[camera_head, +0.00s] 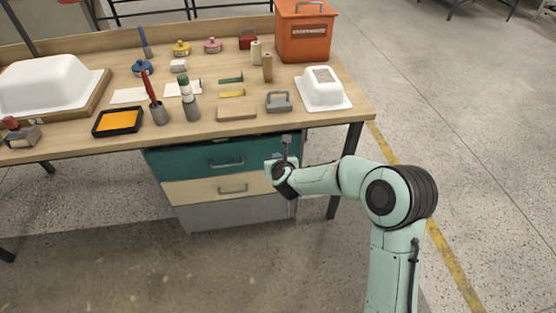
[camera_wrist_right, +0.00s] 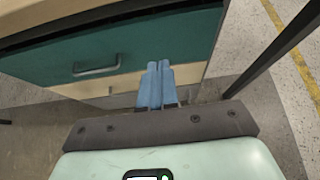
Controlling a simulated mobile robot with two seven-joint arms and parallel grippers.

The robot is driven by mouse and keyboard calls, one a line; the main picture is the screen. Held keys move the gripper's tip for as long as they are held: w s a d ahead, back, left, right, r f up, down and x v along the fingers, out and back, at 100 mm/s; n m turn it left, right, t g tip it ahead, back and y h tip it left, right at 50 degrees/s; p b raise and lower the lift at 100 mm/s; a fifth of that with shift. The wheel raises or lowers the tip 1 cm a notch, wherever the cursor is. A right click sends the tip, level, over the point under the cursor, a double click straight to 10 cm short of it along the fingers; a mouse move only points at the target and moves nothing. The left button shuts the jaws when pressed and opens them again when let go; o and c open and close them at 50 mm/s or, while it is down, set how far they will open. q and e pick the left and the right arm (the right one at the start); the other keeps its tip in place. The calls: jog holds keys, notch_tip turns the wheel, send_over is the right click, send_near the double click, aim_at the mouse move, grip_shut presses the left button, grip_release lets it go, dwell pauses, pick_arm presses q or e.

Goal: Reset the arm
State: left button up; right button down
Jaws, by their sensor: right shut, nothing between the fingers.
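My right arm, pale green with black joints, reaches in from the lower right of the head view. My right gripper (camera_head: 287,150) is in front of the drawer unit, by the right part of its top drawer and below the table's front edge. In the right wrist view the blue fingers of the right gripper (camera_wrist_right: 157,84) are together with nothing between them. They point at the drawer unit (camera_wrist_right: 190,80). My left arm and left gripper are not in view.
The wooden workbench (camera_head: 60,136) holds a large white tub shell (camera_head: 45,82), a small white shell (camera_head: 323,87), an orange box (camera_head: 305,32), an orange-filled tray (camera_head: 117,121) and several tools. The drawer unit (camera_head: 225,190) stands beneath. Open floor lies right of the bench.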

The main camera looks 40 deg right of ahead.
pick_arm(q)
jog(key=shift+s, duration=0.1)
pick_arm(e)
jog(key=shift+s+a+r, duration=0.2)
jog(key=shift+s+a, duration=0.05)
jog(key=shift+s, duration=0.2)
